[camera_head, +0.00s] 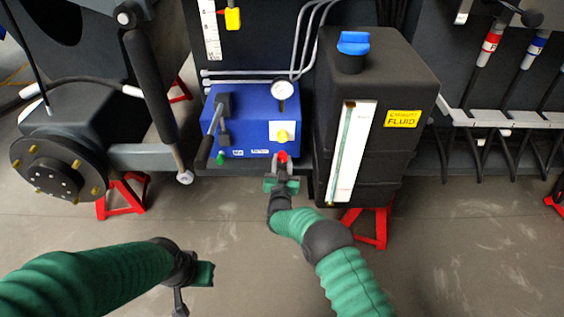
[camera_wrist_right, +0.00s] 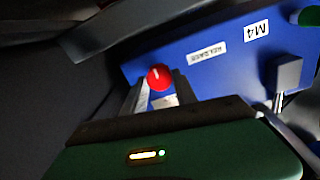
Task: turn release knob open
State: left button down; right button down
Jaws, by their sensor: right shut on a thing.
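The release knob (camera_head: 282,156) is a small red round knob low on the front of the blue pump box (camera_head: 240,105). In the right wrist view the red knob (camera_wrist_right: 160,77) carries a short white mark, and a label that seems to read "RELEASE" (camera_wrist_right: 208,54) is beside it. My right gripper (camera_head: 281,168) reaches up to the knob, and its fingers (camera_wrist_right: 158,92) are shut on it, one on each side. My left gripper (camera_head: 190,285) hangs low over the floor at the left, away from the box. Its fingers are not clear.
A pump lever (camera_head: 211,130) stands on the box's left side and a gauge (camera_head: 283,89) on top. A black fluid tank (camera_head: 400,75) with a blue cap stands close on the right. A wheel hub (camera_head: 60,168) is at the left. The front floor is clear.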

jog(key=shift+s+a+f, duration=0.15)
jog(key=shift+s+f, duration=0.05)
jog(key=shift+f, duration=0.35)
jog(key=c, duration=1.2)
grip_release()
jog(key=shift+c, duration=0.2)
jog(key=shift+o, duration=1.4)
jog(key=shift+w, duration=0.1)
jog(key=shift+r, duration=0.25)
jog(key=shift+r, duration=0.1)
jog(key=s+p, duration=0.7)
jog(key=s, duration=0.9)
jog(key=shift+s+a, duration=0.2)
jog(key=shift+s, duration=0.2)
